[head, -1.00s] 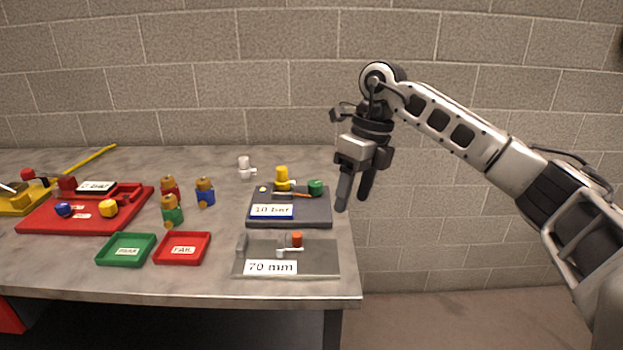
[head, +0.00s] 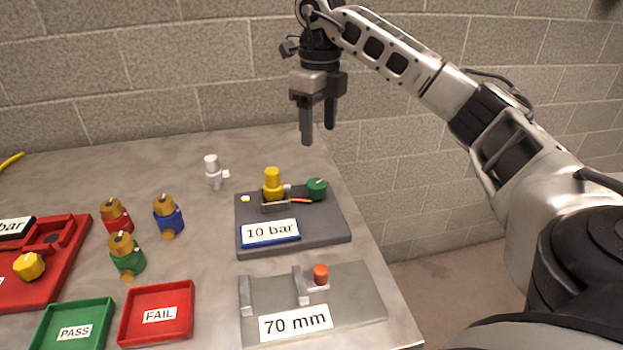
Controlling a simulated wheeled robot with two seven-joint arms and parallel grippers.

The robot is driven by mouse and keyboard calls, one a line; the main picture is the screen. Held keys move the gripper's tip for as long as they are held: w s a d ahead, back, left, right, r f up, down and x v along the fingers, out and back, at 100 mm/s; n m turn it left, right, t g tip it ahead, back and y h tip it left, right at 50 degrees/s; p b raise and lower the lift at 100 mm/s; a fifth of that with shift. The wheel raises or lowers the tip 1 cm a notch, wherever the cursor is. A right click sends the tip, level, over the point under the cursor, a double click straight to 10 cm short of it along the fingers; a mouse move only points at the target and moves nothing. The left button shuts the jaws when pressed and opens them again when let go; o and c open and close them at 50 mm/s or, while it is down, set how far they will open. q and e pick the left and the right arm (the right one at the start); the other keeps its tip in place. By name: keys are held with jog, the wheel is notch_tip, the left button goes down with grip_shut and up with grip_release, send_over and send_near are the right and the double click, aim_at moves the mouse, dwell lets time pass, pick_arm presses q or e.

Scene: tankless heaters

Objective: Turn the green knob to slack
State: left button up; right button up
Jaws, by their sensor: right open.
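The green knob (head: 317,188) sits at the back right of a dark grey test block (head: 320,225) with a "10 bar" display (head: 270,232). A yellow-topped valve (head: 272,184) stands in a holder to the left of the knob. A thin orange-red piece lies between them. My right gripper (head: 319,138) is open and empty, its fingers pointing down, above and behind the knob and apart from it. A white mark shows on the knob's top, but its setting is too small to read. My left gripper is not in view.
A grey "70 mm" gauge plate (head: 355,300) with an orange-red knob (head: 321,274) lies in front of the block. A white fitting (head: 213,172) stands behind left. Several coloured valves, a green PASS tray (head: 98,310) and a red FAIL tray (head: 188,313) are left. The table ends at right.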

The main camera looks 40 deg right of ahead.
aim_at(317, 184)
notch_tip(317, 184, down, 13)
jog(key=shift+w+f+p, duration=0.1)
jog(key=shift+f+p, duration=0.05)
jog(key=shift+p, duration=0.35)
jog(key=c, duration=1)
